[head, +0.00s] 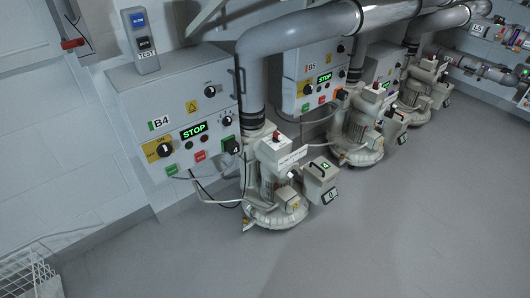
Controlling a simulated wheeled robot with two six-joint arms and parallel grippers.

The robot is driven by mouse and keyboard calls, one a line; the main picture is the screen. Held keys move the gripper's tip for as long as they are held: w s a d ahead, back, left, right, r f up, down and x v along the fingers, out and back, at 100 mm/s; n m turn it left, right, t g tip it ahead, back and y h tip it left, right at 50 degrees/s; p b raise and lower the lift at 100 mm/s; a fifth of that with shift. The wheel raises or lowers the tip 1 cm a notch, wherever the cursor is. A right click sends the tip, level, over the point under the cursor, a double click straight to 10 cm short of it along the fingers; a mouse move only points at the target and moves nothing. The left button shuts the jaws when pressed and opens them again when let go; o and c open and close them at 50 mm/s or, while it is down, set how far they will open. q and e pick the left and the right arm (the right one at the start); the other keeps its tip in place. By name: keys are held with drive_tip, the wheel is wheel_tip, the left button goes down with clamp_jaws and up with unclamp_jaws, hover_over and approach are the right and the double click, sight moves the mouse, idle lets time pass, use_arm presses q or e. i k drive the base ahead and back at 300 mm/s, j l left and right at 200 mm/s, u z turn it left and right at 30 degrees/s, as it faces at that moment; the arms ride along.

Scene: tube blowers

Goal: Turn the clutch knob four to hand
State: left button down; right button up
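The B4 control box (185,115) is on the wall at left centre. It carries two small dark knobs, an upper knob (210,90) and a lower knob (228,120). A lit green STOP display (193,131) is in the middle. Neither of my grippers is in view.
Blower four (275,185) stands on the floor right of the box, under a thick grey pipe (290,32). A white wire rack (28,275) is at lower left. The foreground floor is clear.

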sight(277, 137)
drive_tip(key=i+l, duration=0.9)
